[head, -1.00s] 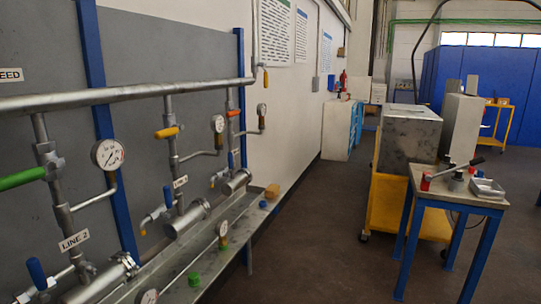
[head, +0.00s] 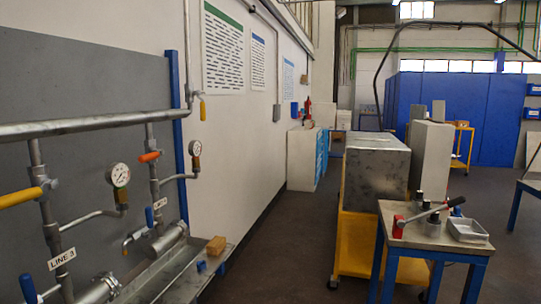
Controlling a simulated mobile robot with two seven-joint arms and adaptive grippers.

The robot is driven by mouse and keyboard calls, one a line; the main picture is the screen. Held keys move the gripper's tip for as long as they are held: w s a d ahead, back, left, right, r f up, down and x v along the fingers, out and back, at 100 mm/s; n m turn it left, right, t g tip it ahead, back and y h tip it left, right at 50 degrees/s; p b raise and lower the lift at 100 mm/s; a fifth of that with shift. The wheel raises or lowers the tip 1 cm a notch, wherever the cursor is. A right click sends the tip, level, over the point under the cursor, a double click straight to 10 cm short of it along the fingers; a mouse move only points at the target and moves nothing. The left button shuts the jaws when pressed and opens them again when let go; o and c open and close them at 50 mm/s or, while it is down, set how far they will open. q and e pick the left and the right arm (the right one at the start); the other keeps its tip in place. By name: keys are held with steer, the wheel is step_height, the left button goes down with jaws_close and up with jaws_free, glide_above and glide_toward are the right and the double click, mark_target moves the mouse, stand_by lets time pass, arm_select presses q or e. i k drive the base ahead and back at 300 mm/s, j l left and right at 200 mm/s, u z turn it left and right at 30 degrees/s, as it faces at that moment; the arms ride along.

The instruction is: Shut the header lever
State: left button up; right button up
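The grey header pipe (head: 95,125) runs across the left of the head view along the panel. At its right end, beside a thin vertical pipe, a small yellow lever (head: 202,108) hangs downward; I take it for the header lever. Two other levers sit below the header: a yellow one (head: 20,198) on the line marked LINE 3, and an orange one (head: 149,157) on the line to its right. Neither of my grippers shows in the head view.
Pressure gauges (head: 118,175) stick out from the lines. A metal trough (head: 185,272) runs below, with a tan block (head: 216,246) on it. A workbench (head: 410,235) and a yellow cart (head: 352,262) stand right. Open floor (head: 270,240) lies between.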

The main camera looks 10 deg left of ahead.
mark_target(202, 104)
steer(key=i+z, duration=0.1)
steer(key=i, duration=1.35)
steer(key=i+l+u, duration=0.15)
steer(key=i+u, duration=0.3)
steer(key=i+l+u, duration=0.4)
steer(key=i, duration=0.2)
